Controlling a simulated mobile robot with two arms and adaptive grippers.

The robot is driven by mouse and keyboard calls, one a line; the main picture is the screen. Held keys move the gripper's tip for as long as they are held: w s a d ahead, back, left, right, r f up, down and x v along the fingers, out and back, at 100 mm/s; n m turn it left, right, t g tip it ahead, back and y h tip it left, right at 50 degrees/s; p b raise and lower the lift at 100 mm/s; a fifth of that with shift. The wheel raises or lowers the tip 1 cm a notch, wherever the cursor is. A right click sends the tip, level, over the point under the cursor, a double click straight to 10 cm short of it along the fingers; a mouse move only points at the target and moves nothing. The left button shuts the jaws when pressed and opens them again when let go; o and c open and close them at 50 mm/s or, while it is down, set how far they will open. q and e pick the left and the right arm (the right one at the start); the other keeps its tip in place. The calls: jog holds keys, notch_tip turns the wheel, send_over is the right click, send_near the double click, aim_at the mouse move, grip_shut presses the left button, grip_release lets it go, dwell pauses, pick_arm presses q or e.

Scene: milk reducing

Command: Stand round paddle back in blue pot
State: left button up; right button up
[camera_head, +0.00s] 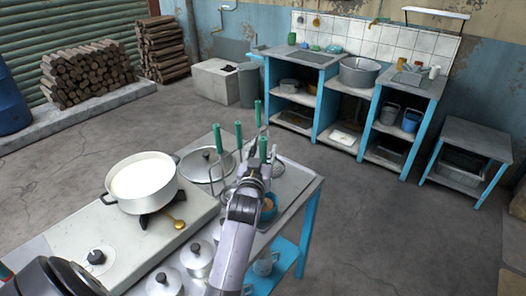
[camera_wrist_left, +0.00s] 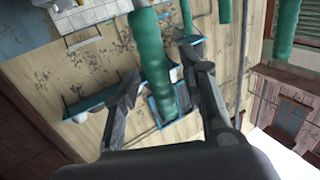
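Gaps show on both sides, so the fingers look open. In the head view a green handle (camera_head: 263,149) rises beside the fingertips. I cannot tell which handle belongs to the round paddle, as the tool ends are hidden. The blue pot (camera_head: 271,212) is just right of my left forearm, which partly covers it. My right gripper is not in view.
A lidded pan (camera_head: 196,166) and several lidded metal pots (camera_head: 197,258) crowd the table around my arm. Blue-framed shelves (camera_head: 319,100) stand across open floor.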

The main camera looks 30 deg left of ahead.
pick_arm(q)
jog(key=shift+r, duration=0.2)
notch_tip(320, 180, up, 10)
jog(key=shift+f, duration=0.2)
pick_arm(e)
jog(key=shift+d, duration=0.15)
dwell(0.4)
pick_arm(q)
jog(key=p+v, duration=0.2)
jog(key=v, duration=0.7)
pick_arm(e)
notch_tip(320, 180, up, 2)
